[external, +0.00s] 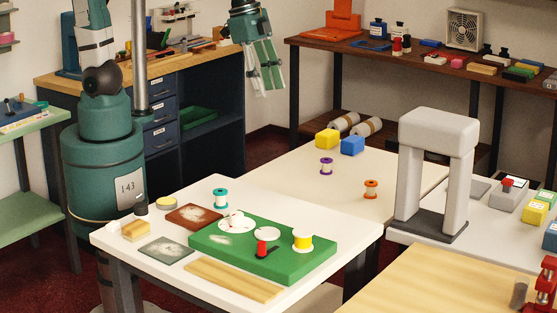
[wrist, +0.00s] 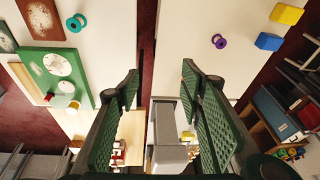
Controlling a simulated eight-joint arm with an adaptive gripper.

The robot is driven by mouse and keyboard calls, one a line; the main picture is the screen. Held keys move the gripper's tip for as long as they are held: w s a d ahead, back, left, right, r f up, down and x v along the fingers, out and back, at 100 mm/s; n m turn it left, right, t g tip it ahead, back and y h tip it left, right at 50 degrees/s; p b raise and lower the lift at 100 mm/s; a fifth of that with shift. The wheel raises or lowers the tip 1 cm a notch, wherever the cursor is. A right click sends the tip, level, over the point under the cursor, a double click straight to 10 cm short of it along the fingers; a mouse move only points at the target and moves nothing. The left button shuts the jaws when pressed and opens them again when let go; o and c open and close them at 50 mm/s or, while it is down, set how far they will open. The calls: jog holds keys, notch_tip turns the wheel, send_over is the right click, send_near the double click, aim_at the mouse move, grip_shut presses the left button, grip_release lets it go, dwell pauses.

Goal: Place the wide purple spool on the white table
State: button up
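The purple spool (external: 326,166) stands upright on the pale back table (external: 290,185). In the wrist view the purple spool (wrist: 219,41) lies right of centre, beyond my right finger. The white table (external: 130,240) stands in front, bearing a green board; it also shows at the left of the wrist view (wrist: 115,40). My gripper (external: 272,90) is open and empty, high in the air to the upper left of the purple spool. In the wrist view its fingers (wrist: 160,72) are spread wide with nothing between them.
The green board (external: 215,245) holds red and yellow spools and pale discs. A teal spool (external: 220,198) stands behind it. An orange spool (external: 371,189), yellow block (external: 327,138) and blue block (external: 353,145) share the back table. A grey arch (external: 409,170) stands at right.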

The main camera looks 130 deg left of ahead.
jog(key=s+d+r+m+t+h, duration=0.1)
jog(key=s+d+t, duration=0.3)
jog(key=s+d, duration=0.9)
jog(key=shift+d+r, duration=0.6)
jog(key=shift+d, duration=0.5)
jog(key=shift+o, duration=0.5)
jog(key=shift+w, duration=0.1)
jog(key=w+a+f+n+g+y, duration=0.1)
jog(key=w+a+f+n, duration=0.3)
jog(key=w+a, duration=0.3)
jog(key=w+a+f+n+g+y, duration=0.2)
jog(key=w+a+f+n, duration=0.15)
jog(key=w+a, duration=0.4)
jog(key=w+a+f+n+g, duration=0.1)
jog(key=a+f+n, duration=0.3)
jog(key=a+f, duration=0.4)
jog(key=w+a+f+n+g+y+b, duration=0.1)
jog(key=a+f+n, duration=0.3)
jog(key=a+f, duration=0.4)
jog(key=a+g, duration=0.1)
jog(key=a, duration=0.4)
jog(key=shift+w+f+n+y+b, duration=0.3)
jog(key=shift+w+n, duration=0.05)
